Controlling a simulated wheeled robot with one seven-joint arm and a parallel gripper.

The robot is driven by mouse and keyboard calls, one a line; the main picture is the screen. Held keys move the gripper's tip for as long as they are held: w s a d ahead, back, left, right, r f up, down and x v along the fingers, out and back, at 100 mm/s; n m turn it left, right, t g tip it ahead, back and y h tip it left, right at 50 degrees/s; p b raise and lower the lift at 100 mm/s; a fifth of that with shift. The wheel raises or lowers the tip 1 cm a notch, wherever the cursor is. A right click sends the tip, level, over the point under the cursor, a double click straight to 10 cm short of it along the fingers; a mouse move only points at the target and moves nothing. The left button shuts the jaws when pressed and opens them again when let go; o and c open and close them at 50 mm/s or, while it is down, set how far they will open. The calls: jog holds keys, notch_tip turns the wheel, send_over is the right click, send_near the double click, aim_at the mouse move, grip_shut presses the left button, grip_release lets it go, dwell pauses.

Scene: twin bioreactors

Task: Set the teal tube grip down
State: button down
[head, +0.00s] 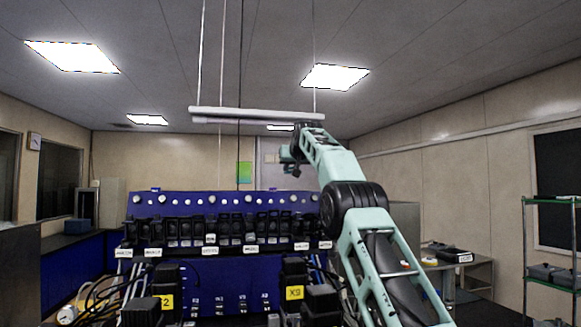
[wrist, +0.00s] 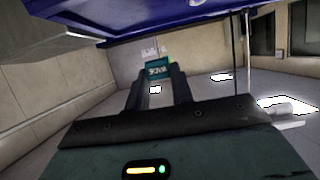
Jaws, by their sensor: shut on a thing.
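The teal tube grip (wrist: 157,70) is a small teal block with a dark label, seen in the wrist view at the tips of my gripper's dark fingers. My gripper (wrist: 160,84) is shut on it. In the head view my gripper (head: 289,160) is raised above the right part of the blue panel, partly hidden by my arm. The grip is too small there to make out clearly. No tube can be made out with it.
The blue bioreactor panel (head: 175,207) carries a row of black modules. Yellow-labelled units (head: 295,292) and cables stand in front. A hanging white bar (head: 255,113) is close to my wrist. A side table (head: 455,266) and green-framed shelf (head: 550,240) stand right.

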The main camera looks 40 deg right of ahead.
jog(key=shift+s+f, duration=0.1)
jog(key=shift+f, duration=3)
jog(key=shift+f+b, duration=0.4)
jog(key=shift+f, duration=0.1)
jog(key=c, duration=1.1)
grip_release()
jog(key=shift+c, duration=0.2)
jog(key=shift+s+a+r+b, duration=0.1)
jog(key=shift+s+a+b, duration=0.25)
jog(key=shift+s+b, duration=0.15)
jog(key=b+v, duration=0.8)
jog(key=v, duration=0.8)
jog(key=shift+s+r, duration=0.1)
jog(key=shift+s, duration=0.05)
